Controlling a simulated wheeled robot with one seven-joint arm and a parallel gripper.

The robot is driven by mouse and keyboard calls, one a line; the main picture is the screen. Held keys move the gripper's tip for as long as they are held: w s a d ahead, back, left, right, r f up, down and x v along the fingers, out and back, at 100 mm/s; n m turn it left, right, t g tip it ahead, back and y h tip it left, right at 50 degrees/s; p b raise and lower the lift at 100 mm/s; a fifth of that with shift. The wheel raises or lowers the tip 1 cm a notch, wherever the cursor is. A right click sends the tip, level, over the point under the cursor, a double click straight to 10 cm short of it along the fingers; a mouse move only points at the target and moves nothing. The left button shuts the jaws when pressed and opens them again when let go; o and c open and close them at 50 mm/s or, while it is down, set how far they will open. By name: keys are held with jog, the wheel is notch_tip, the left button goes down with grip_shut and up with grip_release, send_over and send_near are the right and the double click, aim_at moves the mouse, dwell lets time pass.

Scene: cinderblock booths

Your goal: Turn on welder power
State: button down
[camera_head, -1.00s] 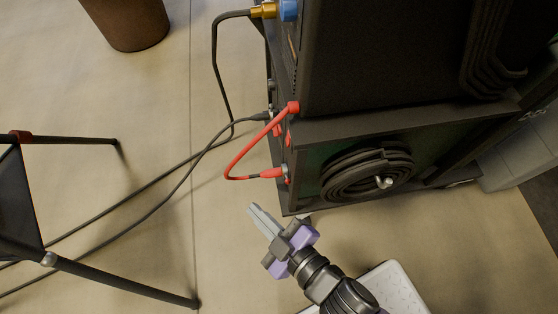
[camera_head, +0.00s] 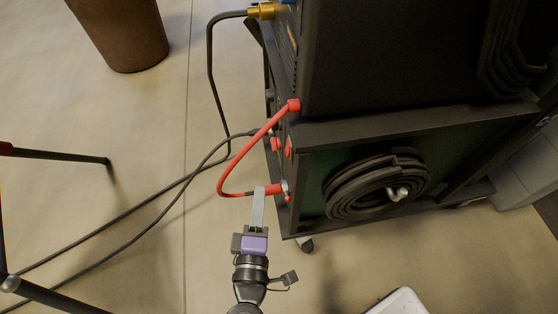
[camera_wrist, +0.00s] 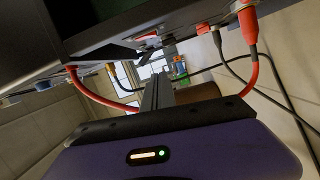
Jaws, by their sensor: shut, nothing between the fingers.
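The welder (camera_head: 400,62) is a dark cabinet at the right of the head view, on a lower cart section with a coiled black cable. Red plugs and a red cable (camera_head: 228,160) sit on its left-facing panel, where small red parts (camera_head: 276,144) also show. The power switch cannot be told apart from these. My gripper (camera_head: 259,190) is shut and empty, its fingertips close to the lower red plug (camera_head: 268,189); contact cannot be told. In the wrist view the shut fingers (camera_wrist: 157,92) point between red cables, below the dark cabinet edge.
A coiled black cable (camera_head: 372,185) hangs on the cart front. Black cables (camera_head: 150,195) run across the floor at left. A brown bin (camera_head: 125,35) stands at the upper left, and black stand legs (camera_head: 55,155) at the far left.

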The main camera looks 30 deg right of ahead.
aim_at(288, 148)
jog(key=shift+w+d, duration=0.1)
jog(key=w+d+b, duration=0.3)
jog(key=w+d, duration=0.4)
jog(key=d, duration=0.2)
jog(key=shift+f, duration=0.45)
